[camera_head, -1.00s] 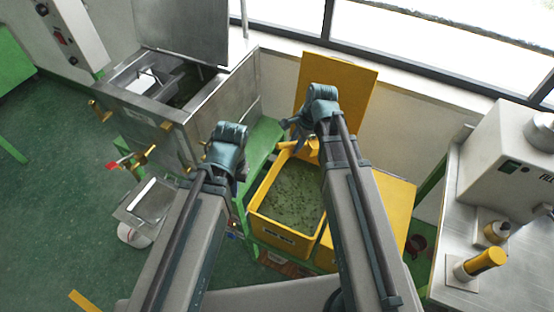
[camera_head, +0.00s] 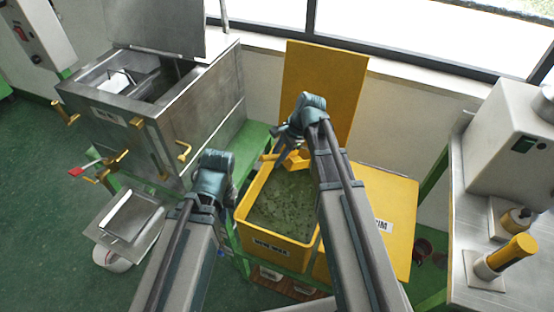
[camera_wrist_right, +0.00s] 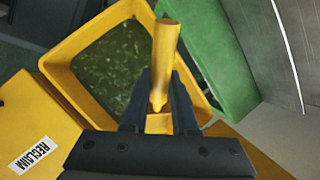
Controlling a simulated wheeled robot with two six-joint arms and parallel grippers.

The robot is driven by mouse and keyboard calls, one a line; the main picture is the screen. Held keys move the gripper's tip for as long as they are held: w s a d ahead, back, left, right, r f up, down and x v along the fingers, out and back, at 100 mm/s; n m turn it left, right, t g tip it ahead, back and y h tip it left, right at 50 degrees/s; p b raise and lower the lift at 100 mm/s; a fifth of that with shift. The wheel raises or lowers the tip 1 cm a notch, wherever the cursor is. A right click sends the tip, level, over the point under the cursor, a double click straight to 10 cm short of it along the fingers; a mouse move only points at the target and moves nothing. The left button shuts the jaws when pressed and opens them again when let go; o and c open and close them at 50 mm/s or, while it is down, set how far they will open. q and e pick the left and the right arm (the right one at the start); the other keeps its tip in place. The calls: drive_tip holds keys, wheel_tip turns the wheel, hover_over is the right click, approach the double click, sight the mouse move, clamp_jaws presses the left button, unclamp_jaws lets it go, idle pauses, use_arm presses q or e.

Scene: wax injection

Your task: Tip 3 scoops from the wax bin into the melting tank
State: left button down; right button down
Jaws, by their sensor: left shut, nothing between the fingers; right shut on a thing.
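The yellow wax bin (camera_head: 293,252) stands at the centre of the head view, filled with green wax pieces. It also shows in the right wrist view (camera_wrist_right: 64,52). My right gripper (camera_head: 284,139) is shut on a yellow scoop (camera_head: 297,159) over the bin's back edge. The scoop's handle (camera_wrist_right: 165,58) rises between the fingers in the right wrist view; what its bowl contains cannot be seen. The steel melting tank (camera_head: 190,127) stands at the left with its lid (camera_head: 155,25) raised. My left gripper (camera_head: 230,196) is shut and empty beside the bin's left wall.
A yellow box marked RECLAIM (camera_wrist_right: 38,112) adjoins the bin on the right. A yellow panel (camera_head: 322,85) stands behind the bin. Brass handles (camera_head: 183,151) stick out from the tank's front. A steel bench (camera_head: 470,245) with a machine is at the right.

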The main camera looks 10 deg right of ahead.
wheel_tip(320, 180, down, 25)
drive_tip(key=b, duration=2.5)
drive_tip(key=shift+r, duration=0.1)
wheel_tip(320, 180, up, 25)
drive_tip(key=p, duration=2.5)
